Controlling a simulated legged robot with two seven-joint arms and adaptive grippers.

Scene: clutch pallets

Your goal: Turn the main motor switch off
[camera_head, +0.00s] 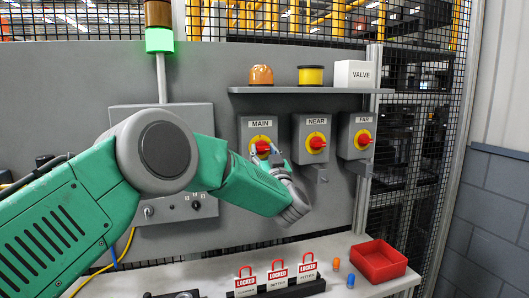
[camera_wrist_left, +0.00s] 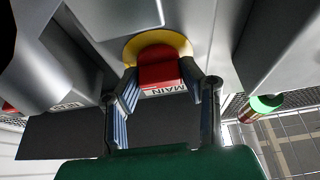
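The MAIN switch is a grey box (camera_head: 246,131) with a red knob (camera_head: 263,145) on a yellow disc, mounted on the panel under the shelf. My left gripper (camera_head: 272,157) is at this knob, coming from below right, and partly covers it in the head view. In the left wrist view the red knob (camera_wrist_left: 160,72) lies between the fingertips of my left gripper (camera_wrist_left: 168,85). The upside-down MAIN label (camera_wrist_left: 165,120) shows behind. My right gripper is not in view.
The NEAR switch (camera_head: 316,143) and FAR switch (camera_head: 363,140) hang close to the right. A shelf (camera_head: 300,90) runs above. Red padlock tags (camera_head: 278,275) and a red tray (camera_head: 378,262) are on the bench below. A stack light (camera_head: 159,40) glows green.

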